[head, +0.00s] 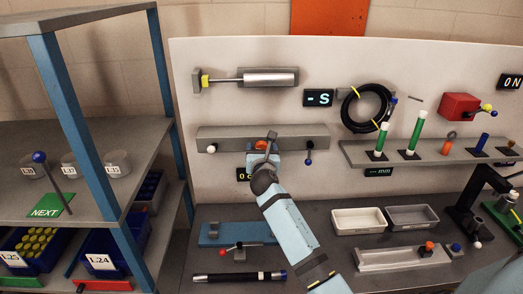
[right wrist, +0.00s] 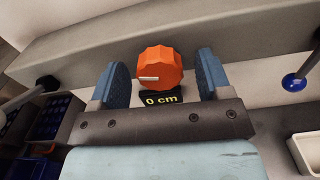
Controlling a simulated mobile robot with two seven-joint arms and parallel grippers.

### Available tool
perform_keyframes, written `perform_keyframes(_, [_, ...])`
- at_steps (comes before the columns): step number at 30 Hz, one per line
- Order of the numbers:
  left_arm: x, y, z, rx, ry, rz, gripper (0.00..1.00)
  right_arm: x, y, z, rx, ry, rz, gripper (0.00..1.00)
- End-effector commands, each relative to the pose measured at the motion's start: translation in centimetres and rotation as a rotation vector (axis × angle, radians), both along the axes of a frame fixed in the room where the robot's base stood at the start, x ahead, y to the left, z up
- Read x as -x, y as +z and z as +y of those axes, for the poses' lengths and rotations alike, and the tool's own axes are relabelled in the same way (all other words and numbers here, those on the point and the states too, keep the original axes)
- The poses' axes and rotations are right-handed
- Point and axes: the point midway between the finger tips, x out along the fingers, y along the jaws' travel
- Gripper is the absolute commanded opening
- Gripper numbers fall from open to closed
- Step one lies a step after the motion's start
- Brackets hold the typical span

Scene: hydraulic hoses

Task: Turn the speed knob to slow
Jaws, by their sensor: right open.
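An orange faceted knob (right wrist: 159,62) with a white pointer mark toward the left sits on the grey panel bar, above a small display (right wrist: 161,99) reading "0 cm". In the head view the knob (head: 261,145) is partly hidden by my right gripper (head: 266,150). In the right wrist view my right gripper (right wrist: 162,70) is open, its blue fingers on either side of the knob with gaps visible. No label in view names this knob as the speed knob. My left gripper is not in view.
A "- S" display (head: 319,97) and a coiled black hose (head: 361,88) are at upper right. Two trays (head: 358,221) stand on the bench below.

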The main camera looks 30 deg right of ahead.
Motion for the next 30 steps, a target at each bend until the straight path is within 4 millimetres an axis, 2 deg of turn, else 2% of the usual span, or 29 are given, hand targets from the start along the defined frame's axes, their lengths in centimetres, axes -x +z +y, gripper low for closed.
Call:
perform_keyframes(2, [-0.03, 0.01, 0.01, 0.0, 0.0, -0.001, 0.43, 0.02, -0.01, 0.01, 0.0, 0.0, 0.0, 0.71])
perform_keyframes(3, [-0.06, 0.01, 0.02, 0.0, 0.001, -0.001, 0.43, 0.02, -0.02, 0.02, 0.0, 0.0, 0.0, 0.67])
perform_keyframes(9, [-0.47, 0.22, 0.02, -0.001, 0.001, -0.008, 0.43, 0.03, -0.02, 0.03, 0.0, 0.0, 0.0, 0.22])
perform_keyframes(20, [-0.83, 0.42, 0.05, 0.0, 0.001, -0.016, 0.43, 0.04, -0.04, 0.04, -0.04, 0.0, -0.023, 0.22])
perform_keyframes(30, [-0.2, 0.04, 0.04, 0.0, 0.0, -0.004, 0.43, 0.03, -0.09, 0.06, -0.238, -0.001, -0.144, 0.22])
